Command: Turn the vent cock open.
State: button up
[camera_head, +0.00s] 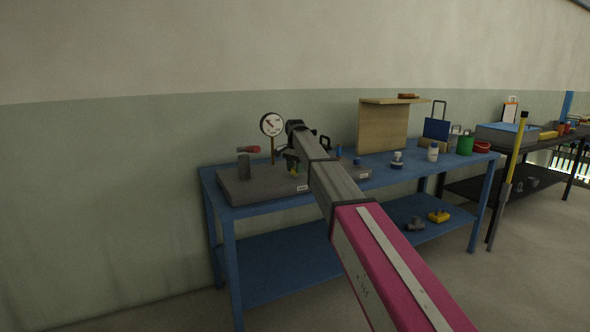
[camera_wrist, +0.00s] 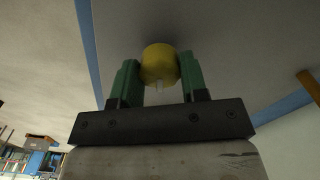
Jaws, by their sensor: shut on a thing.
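A short yellow cylindrical knob (camera_wrist: 159,65) with a small pale mark or stub sits between the green fingers of my gripper (camera_wrist: 160,75) in the wrist view. The fingers are shut on its two sides. In the head view my gripper (camera_head: 294,168) is low over the dark grey slab (camera_head: 240,190) on the blue bench, partly hidden by my arm. A red-handled fitting (camera_head: 249,150) on a grey cylinder (camera_head: 244,167) stands on the slab to the left. I cannot tell from labels which fitting is the vent cock; the way the held knob is mounted is hidden.
A round dial gauge (camera_head: 271,125) stands on a post behind my gripper. A wooden panel (camera_head: 382,127), a white bottle (camera_head: 433,153) and a green can (camera_head: 465,145) are farther right on the blue bench (camera_head: 405,181). A yellow-topped pole (camera_head: 517,150) stands at its right end.

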jog(key=n, duration=1.1)
jog(key=shift+n, duration=2)
jog(key=o, duration=0.9)
jog(key=shift+r, duration=0.1)
notch_tip(320, 180, up, 11)
jog(key=shift+f, duration=0.2)
